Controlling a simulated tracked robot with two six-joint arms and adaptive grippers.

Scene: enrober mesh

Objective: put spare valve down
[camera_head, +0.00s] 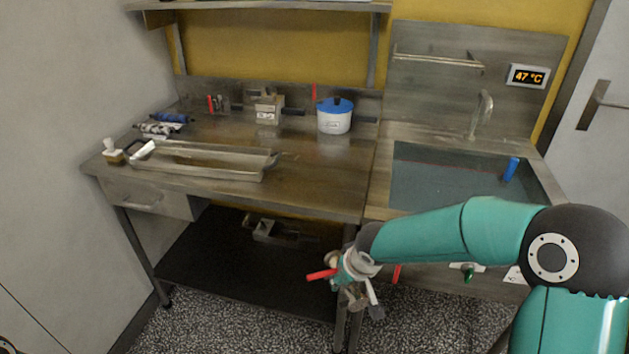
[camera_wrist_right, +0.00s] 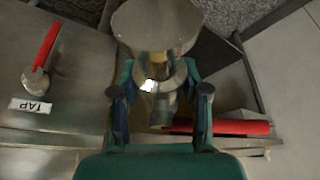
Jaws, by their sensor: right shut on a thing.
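The spare valve, a metal body with a red lever (camera_head: 321,274), hangs in front of the bench in the head view. My right gripper (camera_head: 355,272) is shut on it, below worktop height and near the bench leg. In the right wrist view the valve's round metal end (camera_wrist_right: 155,28) shows ahead of my right gripper (camera_wrist_right: 160,93). The red lever of the held valve (camera_wrist_right: 228,127) points right there. The fingers hide part of its body. My left gripper is not in view.
A fixed red tap lever (camera_wrist_right: 42,48) is beside a TAP label (camera_wrist_right: 32,106). The worktop (camera_head: 320,180) has free room right of a metal tray (camera_head: 205,172). A blue-lidded pot (camera_head: 334,120) stands behind. A lower shelf (camera_head: 230,262) and a sink (camera_head: 440,180) also show.

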